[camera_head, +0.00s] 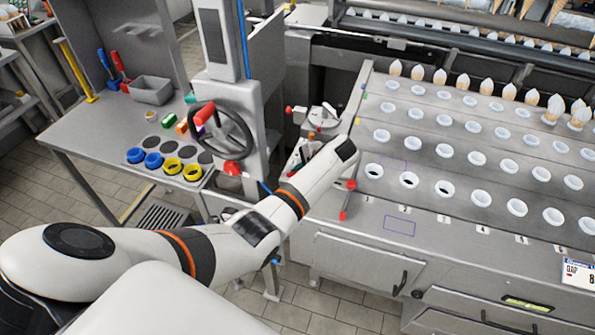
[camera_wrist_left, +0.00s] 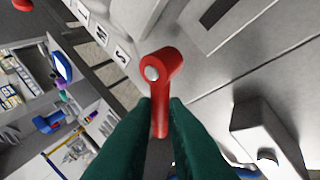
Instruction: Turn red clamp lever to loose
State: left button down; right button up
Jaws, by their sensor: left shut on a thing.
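The red clamp lever (camera_wrist_left: 160,70) shows in the left wrist view, with a round pale bolt end on its thicker hub. My left gripper (camera_wrist_left: 159,108) has its two green fingers closed on either side of the lever's narrow handle. In the head view my left arm reaches in from the left to the near left corner of the metal machine, and its wrist hides most of the grip. Red parts show beside the wrist there, but I cannot tell which is the held lever. My right gripper is not in view.
A cone machine deck (camera_head: 420,120) with rows of white cups fills the right. A black handwheel (camera_head: 221,133) stands on a column left of my arm. A side table (camera_head: 110,150) holds blue and yellow rings and a grey bin (camera_head: 151,89). Tiled floor lies below.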

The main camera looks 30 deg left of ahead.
pick_arm(q)
jog(key=shift+w+d+f+n+g+b, duration=0.1)
jog(key=shift+d+f+n+g+b, duration=0.15)
jog(key=shift+n+g+b, duration=0.6)
jog(key=n+g+b, duration=0.1)
jog(key=n+b, duration=0.1)
jog(key=b, duration=0.1)
jog(key=d+n+g+h+b, duration=0.1)
jog(key=n+g+b, duration=0.1)
jog(key=n+b, duration=0.1)
jog(key=shift+w+n+b, duration=0.2)
jog(key=shift+n+b, duration=0.05)
jog(key=shift+b, duration=0.15)
jog(key=shift+d+r+n+g+h+b, duration=0.2)
jog(key=shift+n+h+b, duration=0.25)
jog(key=shift+b, duration=0.3)
jog(key=c, duration=1.5)
grip_release()
jog(key=shift+o, duration=0.2)
jog(key=shift+a+r, duration=0.1)
